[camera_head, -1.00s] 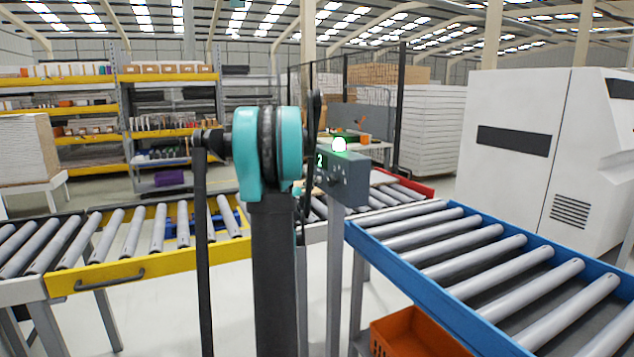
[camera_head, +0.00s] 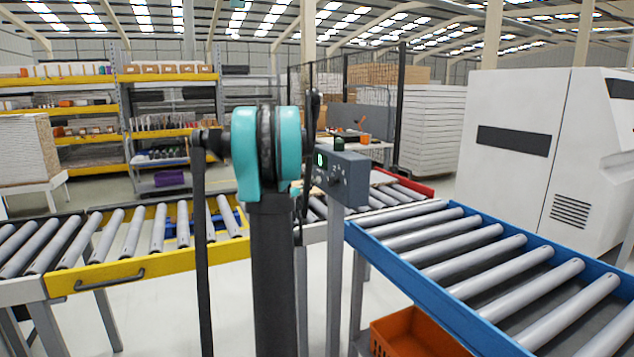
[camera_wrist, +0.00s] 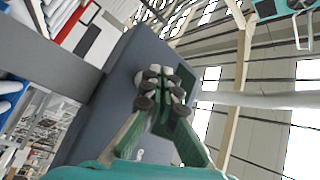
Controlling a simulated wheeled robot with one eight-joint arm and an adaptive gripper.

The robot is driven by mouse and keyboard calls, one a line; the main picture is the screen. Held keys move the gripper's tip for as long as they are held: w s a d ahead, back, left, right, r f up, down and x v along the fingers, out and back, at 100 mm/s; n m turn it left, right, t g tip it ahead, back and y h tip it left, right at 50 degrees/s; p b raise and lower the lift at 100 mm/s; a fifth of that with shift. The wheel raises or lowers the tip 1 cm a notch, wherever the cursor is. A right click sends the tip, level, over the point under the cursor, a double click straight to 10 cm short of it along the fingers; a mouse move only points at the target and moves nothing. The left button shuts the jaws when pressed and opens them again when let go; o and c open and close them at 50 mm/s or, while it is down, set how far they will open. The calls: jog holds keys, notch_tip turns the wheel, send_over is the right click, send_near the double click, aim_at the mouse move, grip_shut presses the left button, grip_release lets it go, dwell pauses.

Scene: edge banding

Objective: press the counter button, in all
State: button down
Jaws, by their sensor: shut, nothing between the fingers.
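The grey counter box (camera_head: 346,178) stands on a post in the head view, just right of my arm. Its small green display (camera_head: 320,160) shows a digit that looks like 0. A dark green lamp (camera_head: 339,144) on its top is unlit. Small dark controls on its face are too small to tell apart. In the wrist view, my gripper (camera_wrist: 160,88) has its green fingers together and empty, in front of the grey box face (camera_wrist: 110,105). The fingertips cover part of the face, and I cannot tell whether they touch a button. In the head view my arm hides the gripper.
A blue-framed roller conveyor (camera_head: 480,250) runs along the right, with an orange crate (camera_head: 405,335) below it. A yellow-framed conveyor (camera_head: 150,265) lies at left. A large white machine (camera_head: 520,150) stands behind at right.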

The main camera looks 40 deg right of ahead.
jog(key=shift+a, duration=0.3)
jog(key=shift+w+a, duration=0.1)
jog(key=shift+w+a, duration=0.2)
jog(key=shift+a, duration=0.6)
jog(key=shift+w+a, duration=0.15)
jog(key=shift+a, duration=0.6)
jog(key=shift+w+a, duration=0.2)
jog(key=shift+a, duration=0.6)
jog(key=shift+a, duration=0.1)
